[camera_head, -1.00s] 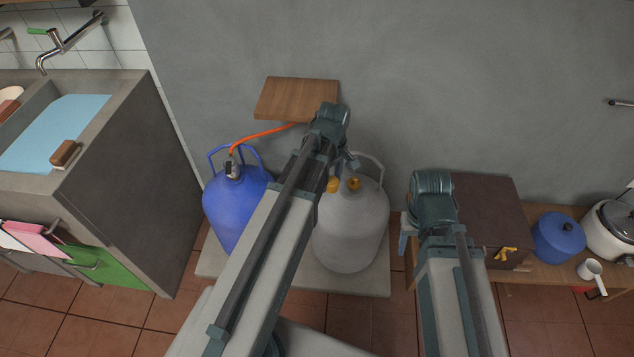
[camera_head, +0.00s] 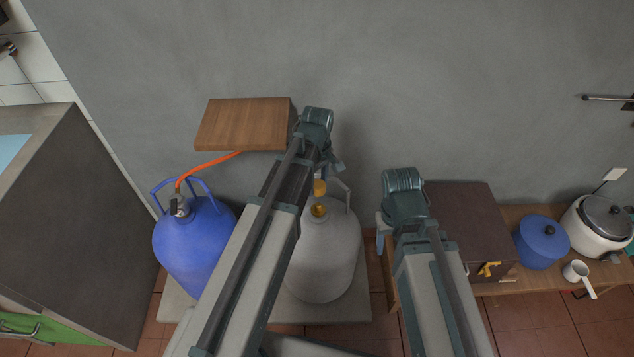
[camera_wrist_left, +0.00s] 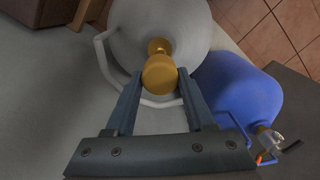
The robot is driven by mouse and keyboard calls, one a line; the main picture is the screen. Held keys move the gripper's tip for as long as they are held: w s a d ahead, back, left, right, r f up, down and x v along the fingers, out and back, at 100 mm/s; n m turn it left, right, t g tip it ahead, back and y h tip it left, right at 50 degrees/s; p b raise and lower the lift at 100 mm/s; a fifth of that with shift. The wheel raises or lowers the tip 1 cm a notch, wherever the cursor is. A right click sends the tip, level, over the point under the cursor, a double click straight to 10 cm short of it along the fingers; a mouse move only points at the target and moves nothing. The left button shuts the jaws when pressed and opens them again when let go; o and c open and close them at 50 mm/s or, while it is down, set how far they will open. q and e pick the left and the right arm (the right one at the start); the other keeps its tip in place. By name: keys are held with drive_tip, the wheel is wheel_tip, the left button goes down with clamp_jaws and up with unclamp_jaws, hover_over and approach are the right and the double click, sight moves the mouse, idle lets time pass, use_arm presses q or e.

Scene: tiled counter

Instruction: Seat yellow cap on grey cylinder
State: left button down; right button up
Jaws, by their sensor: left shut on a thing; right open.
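The grey cylinder (camera_head: 325,262) stands upright on a low slab, with a brass valve (camera_head: 319,209) on its top inside a grey handle. My left gripper (camera_head: 322,178) is shut on the yellow cap (camera_head: 320,188) over the cylinder's top. In the left wrist view the cap (camera_wrist_left: 159,76) sits between the fingertips and overlaps the valve (camera_wrist_left: 158,46) behind it. I cannot tell whether cap and valve touch. My left forearm hides the cylinder's left edge in the head view. My right gripper (camera_head: 384,236) is open beside a brown box, its fingers partly hidden.
A blue cylinder (camera_head: 193,245) with an orange hose stands left of my left arm, on the same slab (camera_head: 345,312). A wooden shelf (camera_head: 242,125) juts from the wall above. A brown box (camera_head: 462,225) and a blue pot (camera_head: 541,242) are at right.

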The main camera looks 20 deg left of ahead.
sight(317, 203)
use_arm(q)
drive_tip(key=shift+f, duration=0.1)
drive_tip(key=shift+f+b, duration=2.7)
drive_tip(key=shift+b, duration=0.1)
drive_tip(key=shift+f+b, duration=1.7)
drive_tip(key=shift+c, duration=1)
unclamp_jaws()
drive_tip(key=shift+r, duration=0.1)
wheel_tip(317, 203, up, 14)
drive_tip(key=p, duration=1.4)
